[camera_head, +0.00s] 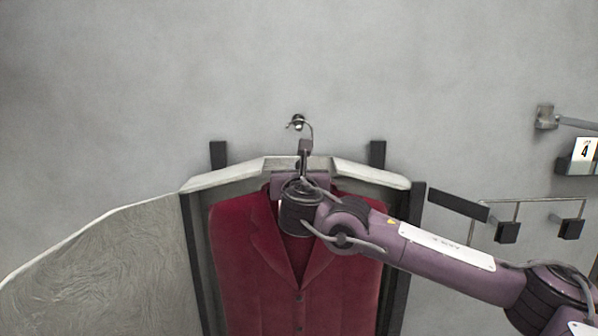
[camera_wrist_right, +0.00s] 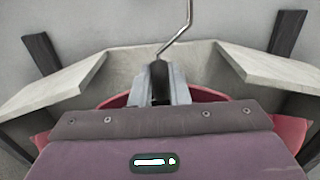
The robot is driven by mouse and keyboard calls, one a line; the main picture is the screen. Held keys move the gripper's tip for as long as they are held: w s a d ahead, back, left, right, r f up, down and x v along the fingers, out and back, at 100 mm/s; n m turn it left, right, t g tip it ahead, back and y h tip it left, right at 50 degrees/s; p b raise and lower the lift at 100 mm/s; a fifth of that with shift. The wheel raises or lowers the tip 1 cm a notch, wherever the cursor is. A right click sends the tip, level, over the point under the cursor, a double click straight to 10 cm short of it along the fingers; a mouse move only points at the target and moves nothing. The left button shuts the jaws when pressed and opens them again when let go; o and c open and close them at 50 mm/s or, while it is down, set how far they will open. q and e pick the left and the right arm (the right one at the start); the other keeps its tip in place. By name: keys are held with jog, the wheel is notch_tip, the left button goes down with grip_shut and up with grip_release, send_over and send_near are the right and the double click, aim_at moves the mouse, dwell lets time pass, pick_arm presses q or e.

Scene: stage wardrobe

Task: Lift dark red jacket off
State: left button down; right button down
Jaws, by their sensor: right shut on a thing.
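The dark red jacket (camera_head: 245,265) hangs upright in front of a pale panelled frame in the head view. Its shoulders show as red edges in the right wrist view (camera_wrist_right: 292,132). A thin metal hanger hook (camera_head: 311,132) rises from above the collar to a wall peg (camera_head: 297,122); I cannot tell whether it still rests on the peg. My right gripper (camera_head: 305,150) is shut on the hanger's neck, just above the collar. In the right wrist view the fingers (camera_wrist_right: 160,85) close around the dark base of the hook (camera_wrist_right: 178,38). My arm hides part of the collar and chest. My left gripper is not in view.
The pale frame (camera_head: 232,176) has angled top panels and dark posts close around the jacket. A pale patterned panel (camera_head: 110,270) stands at left. At right are a rail with dark blocks (camera_head: 507,232) and a number 4 sign (camera_head: 584,150). The wall above is bare.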

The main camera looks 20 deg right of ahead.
jog(key=shift+v, duration=2.05)
jog(key=shift+s+r, duration=0.1)
jog(key=shift+r, duration=0.05)
jog(key=p+v, duration=0.2)
jog(key=v, duration=1.3)
jog(key=shift+s, duration=0.35)
